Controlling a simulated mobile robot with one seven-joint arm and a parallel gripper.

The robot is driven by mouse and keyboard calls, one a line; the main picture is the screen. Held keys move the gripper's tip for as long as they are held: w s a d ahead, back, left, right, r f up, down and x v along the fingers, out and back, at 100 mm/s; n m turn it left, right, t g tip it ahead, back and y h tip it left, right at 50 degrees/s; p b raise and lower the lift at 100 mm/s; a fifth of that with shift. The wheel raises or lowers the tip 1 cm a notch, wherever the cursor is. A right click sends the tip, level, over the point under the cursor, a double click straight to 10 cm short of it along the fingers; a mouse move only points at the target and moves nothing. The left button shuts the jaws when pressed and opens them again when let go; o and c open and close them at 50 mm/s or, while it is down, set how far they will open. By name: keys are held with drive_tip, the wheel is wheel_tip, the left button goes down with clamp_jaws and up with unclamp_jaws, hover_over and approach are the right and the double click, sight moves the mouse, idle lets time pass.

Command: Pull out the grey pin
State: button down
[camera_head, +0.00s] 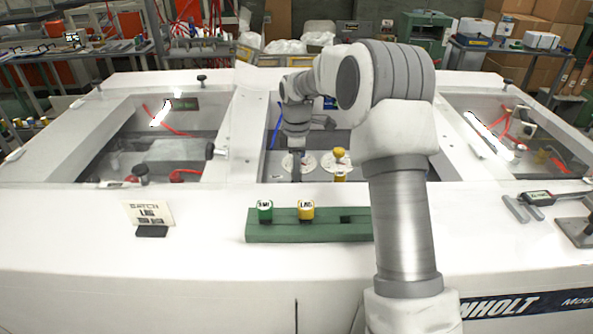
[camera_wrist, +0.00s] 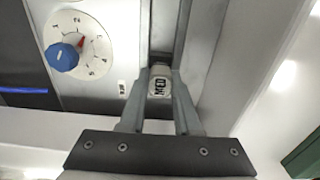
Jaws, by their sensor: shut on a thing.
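The grey pin (camera_wrist: 159,82), with dark lettering on its pale end, sits between the two fingers of my gripper (camera_wrist: 160,88) in the wrist view. The fingers are shut on it from both sides. Behind it is a narrow channel in the grey panel; I cannot tell how deep the pin sits. In the head view my gripper (camera_head: 296,168) points down into the middle opening of the white machine, in front of the left dial. The grey pin cannot be made out there.
A white dial with a blue knob (camera_wrist: 62,57) is beside the gripper. A yellow knob (camera_head: 340,154) stands near the right dial. A green rack (camera_head: 275,232) on the front ledge holds a green pin (camera_head: 265,211) and a yellow pin (camera_head: 306,211). A batch sign (camera_head: 151,215) stands left.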

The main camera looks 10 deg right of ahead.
drive_tip(key=shift+r+p, duration=1.2)
drive_tip(key=shift+r, duration=0.55)
drive_tip(key=shift+r+p, duration=1.25)
drive_tip(key=shift+r, duration=0.25)
